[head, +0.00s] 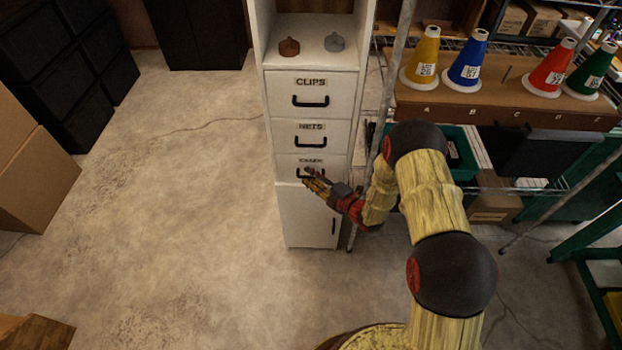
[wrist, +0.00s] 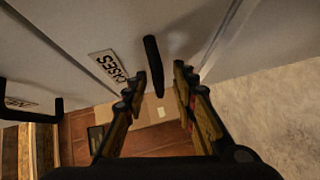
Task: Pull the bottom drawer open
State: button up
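The bottom drawer (head: 283,170), labelled CASES, is the lowest of three in a white cabinet and looks flush with it. Its black bar handle is partly covered by my gripper in the head view. In the wrist view the handle (wrist: 153,62) sticks out from the drawer front (wrist: 135,30), beside the CASES label. My gripper (head: 309,180) is at the handle. In the wrist view my gripper (wrist: 157,88) is open, one finger on each side of the handle, with gaps visible on both sides. Whether a finger touches it is not clear.
The NETS drawer (head: 287,133) and CLIPS drawer (head: 287,90) are above, both shut. A cabinet door (head: 305,220) is below. A metal rack post (head: 391,85) stands close on the right, with a shelf of coloured cones. The floor (head: 180,200) in front and left is clear.

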jog(key=shift+a, duration=0.1)
jog(key=shift+c, duration=1)
grip_shut()
